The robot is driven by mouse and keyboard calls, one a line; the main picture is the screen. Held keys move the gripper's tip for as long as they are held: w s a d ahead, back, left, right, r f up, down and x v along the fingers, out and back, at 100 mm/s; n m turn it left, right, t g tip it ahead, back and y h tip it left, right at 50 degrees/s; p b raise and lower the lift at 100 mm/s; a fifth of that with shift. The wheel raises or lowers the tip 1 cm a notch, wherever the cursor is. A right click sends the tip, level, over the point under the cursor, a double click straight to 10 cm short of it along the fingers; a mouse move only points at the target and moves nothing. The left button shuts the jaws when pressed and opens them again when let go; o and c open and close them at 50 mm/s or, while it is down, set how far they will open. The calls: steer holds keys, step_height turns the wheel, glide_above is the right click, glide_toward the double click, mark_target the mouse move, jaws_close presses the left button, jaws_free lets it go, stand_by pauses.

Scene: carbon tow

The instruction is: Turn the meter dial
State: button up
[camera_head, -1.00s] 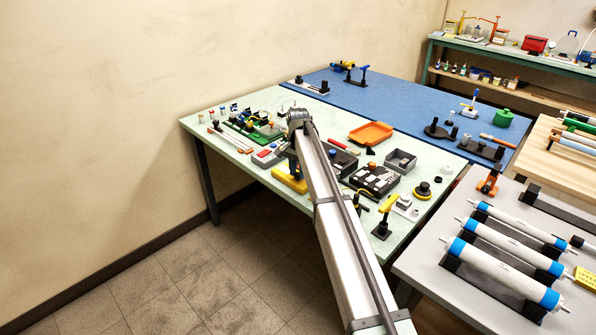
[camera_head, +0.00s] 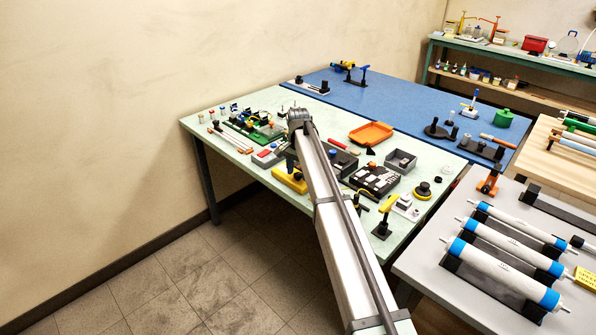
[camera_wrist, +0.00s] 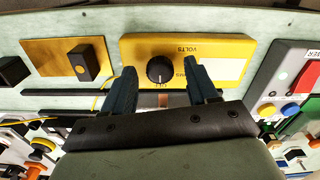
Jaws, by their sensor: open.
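The meter is a yellow box marked VOLTS (camera_wrist: 212,47). Its dial is a round black knob (camera_wrist: 160,69) with a white pointer line, left of the middle of the box in the wrist view. My gripper (camera_wrist: 157,72) is open, with one dark finger on each side of the dial. I cannot tell from this view whether the fingers touch the dial or how far above it they are.
A brass plate with a black block (camera_wrist: 66,63) lies left of the meter in the wrist view. A grey box with a red switch and coloured buttons (camera_wrist: 285,85) stands close on the right. In the head view an orange tray (camera_head: 371,134) and several tools crowd the pale green table (camera_head: 222,120).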

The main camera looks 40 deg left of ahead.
mark_target(298, 174)
step_height(298, 174, up, 14)
stand_by(0.6)
steer(key=shift+f, duration=0.1)
stand_by(0.4)
